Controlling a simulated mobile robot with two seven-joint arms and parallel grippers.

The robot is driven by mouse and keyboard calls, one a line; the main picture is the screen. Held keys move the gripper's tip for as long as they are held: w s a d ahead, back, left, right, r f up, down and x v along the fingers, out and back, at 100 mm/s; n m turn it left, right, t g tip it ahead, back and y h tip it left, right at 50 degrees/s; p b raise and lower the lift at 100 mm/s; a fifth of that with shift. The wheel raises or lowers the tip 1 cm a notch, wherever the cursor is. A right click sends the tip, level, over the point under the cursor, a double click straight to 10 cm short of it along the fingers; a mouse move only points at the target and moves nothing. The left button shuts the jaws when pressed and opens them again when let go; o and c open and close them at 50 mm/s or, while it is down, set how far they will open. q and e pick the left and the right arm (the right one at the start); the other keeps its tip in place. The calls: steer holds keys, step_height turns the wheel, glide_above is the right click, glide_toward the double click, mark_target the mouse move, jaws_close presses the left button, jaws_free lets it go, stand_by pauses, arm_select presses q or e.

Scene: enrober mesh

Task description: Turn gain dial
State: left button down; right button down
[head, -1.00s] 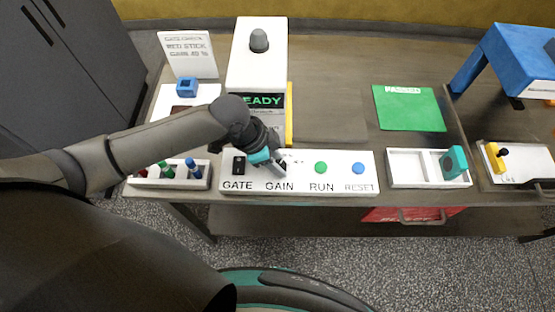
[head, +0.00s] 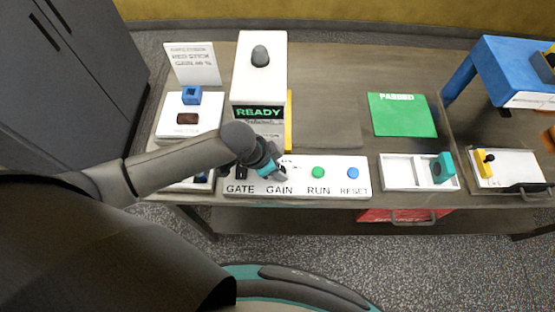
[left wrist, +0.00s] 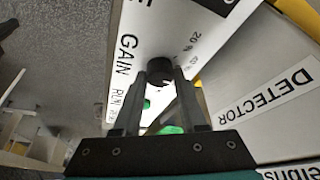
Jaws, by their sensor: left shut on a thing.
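The white control panel (head: 336,164) carries the labels GATE, GAIN, RUN and RESET. The dark round gain dial (left wrist: 160,67) shows in the left wrist view beside the GAIN label and a few scale marks. My left gripper (head: 280,173) reaches down over the GAIN spot, and in the left wrist view its fingers (left wrist: 160,82) are shut on the dial from both sides. In the head view the gripper hides most of the dial, and I cannot read its setting. My right gripper is in neither view.
The detector (head: 259,82) behind the panel shows a green READY. The green RUN button (head: 318,172) and blue RESET button (head: 352,172) are right of my gripper. A white divided tray (head: 403,172) and green PASSED mat (head: 402,117) lie further right. An instruction card (head: 194,64) stands back left.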

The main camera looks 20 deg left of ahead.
arm_select(q)
steer(key=n+p, duration=0.1)
steer(key=n+y+p, duration=0.1)
steer(key=n+p, duration=0.1)
steer(key=shift+s+d+r, duration=0.1)
steer(key=shift+d+r, duration=0.05)
steer(key=shift+r, duration=0.05)
steer(key=shift+f+n+t+y+p, duration=0.15)
steer(key=shift+n+t+y+p, duration=0.25)
steer(key=shift+n+p, duration=0.5)
steer(key=shift+c, duration=2.3)
jaws_free()
steer(key=shift+s+r, duration=0.2)
steer(key=shift+r, duration=0.4)
steer(key=v, duration=1.4)
steer(key=shift+a+p, duration=0.25)
steer(key=shift+p, duration=0.1)
